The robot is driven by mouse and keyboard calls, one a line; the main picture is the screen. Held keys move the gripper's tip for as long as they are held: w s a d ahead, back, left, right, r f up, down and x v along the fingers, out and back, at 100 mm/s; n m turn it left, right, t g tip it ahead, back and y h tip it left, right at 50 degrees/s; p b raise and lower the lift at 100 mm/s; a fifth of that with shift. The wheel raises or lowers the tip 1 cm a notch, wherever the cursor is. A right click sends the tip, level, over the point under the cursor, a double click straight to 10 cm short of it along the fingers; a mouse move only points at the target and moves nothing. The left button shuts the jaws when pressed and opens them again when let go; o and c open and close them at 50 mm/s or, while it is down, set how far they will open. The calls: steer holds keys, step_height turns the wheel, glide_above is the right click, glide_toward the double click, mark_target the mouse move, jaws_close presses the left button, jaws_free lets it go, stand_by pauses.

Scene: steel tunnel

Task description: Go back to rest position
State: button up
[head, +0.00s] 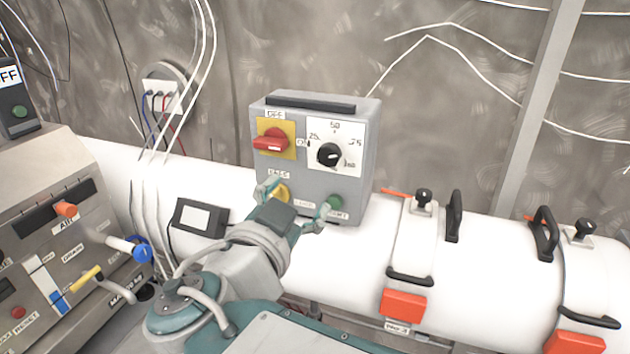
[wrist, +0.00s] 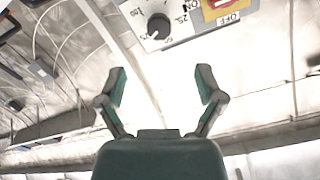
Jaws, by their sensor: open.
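My gripper (head: 296,205) is open and empty. In the head view it stands in front of the lower part of a grey control box (head: 374,145), with its two fingers spread. In the wrist view the open fingers (wrist: 160,88) have only white surface between them, and part of the box shows upside down at the top. The box carries a red switch (head: 270,141) on a yellow plate, a black dial (head: 330,154), a green button (head: 334,202) and a yellow button (head: 281,191). My gripper partly hides the lower row; I cannot tell whether it touches the box.
A panel with levers (head: 60,230) stands at the left. A small screen (head: 200,217) lies on the white pipe (head: 140,185). Black handles (head: 453,215) and orange latches (head: 403,305) stick out at the right. Thin cables hang from the wall at the upper left.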

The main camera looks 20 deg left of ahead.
steer(key=shift+d, duration=0.1)
steer(key=w+d+f+n+g+h, duration=0.15)
steer(key=d+f+g, duration=0.3)
steer(key=d, duration=0.55)
steer(key=d+f+g+h, duration=0.3)
steer(key=d+f+g, duration=0.15)
steer(key=d, duration=0.55)
steer(key=s+d+f+n+g+y, duration=0.3)
steer(key=s+d+f+n+y, duration=0.1)
steer(key=s+d+f, duration=0.4)
steer(key=shift+s+d+f+y, duration=0.25)
steer(key=shift+s+f+y, duration=0.15)
steer(key=shift+s+y, duration=0.4)
steer(key=shift+w, duration=0.1)
